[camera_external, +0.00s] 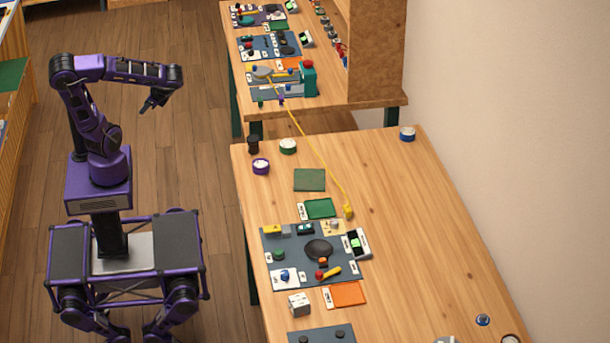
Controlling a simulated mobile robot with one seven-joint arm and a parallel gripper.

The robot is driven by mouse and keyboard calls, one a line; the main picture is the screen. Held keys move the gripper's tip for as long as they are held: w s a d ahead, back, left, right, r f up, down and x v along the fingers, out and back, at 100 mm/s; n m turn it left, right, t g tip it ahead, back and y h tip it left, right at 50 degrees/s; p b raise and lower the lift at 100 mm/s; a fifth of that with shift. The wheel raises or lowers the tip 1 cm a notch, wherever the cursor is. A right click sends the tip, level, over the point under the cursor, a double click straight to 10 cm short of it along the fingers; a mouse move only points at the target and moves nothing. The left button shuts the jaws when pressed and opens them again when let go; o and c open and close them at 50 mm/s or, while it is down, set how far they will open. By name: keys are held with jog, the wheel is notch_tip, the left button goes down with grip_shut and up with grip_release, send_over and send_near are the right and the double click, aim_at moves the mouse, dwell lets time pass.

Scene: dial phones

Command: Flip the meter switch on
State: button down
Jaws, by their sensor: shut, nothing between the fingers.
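My gripper (149,104) is at the end of my raised arm, over the floor left of the tables. It points down, is shut and empty, and is well apart from everything on the tables. A dark panel (290,262) with several parts lies on the near table. A small white-and-black device with a green face (356,243) sits at the panel's right edge and may be the meter. A red knob with a yellow handle (328,273) is near the panel's front edge. Which part is the meter switch, and its position, are too small to tell.
The near table (420,220) has a wide clear area at right. A yellow cable (315,150) runs from the far table to a yellow plug (348,211). A white cube (299,304), green tray (319,208) and orange tray (346,294) lie around the panel.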

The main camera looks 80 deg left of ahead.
jog(key=s+a+r+m+g, duration=0.1)
jog(key=s+r+m+g, duration=0.1)
jog(key=g, duration=0.2)
jog(key=m+t+h+b, duration=0.2)
jog(key=m+t+h, duration=1)
jog(key=h, duration=0.3)
send_over(305, 227)
jog(key=a, duration=0.2)
jog(key=f, duration=2)
jog(key=shift+s+a+f, duration=0.15)
jog(key=shift+s, duration=0.1)
jog(key=f, duration=0.3)
jog(key=shift+w+d+f, duration=0.2)
jog(key=shift+w+d, duration=0.05)
jog(key=shift+w, duration=0.1)
jog(key=shift+w+f, duration=0.15)
jog(key=shift+f, duration=0.4)
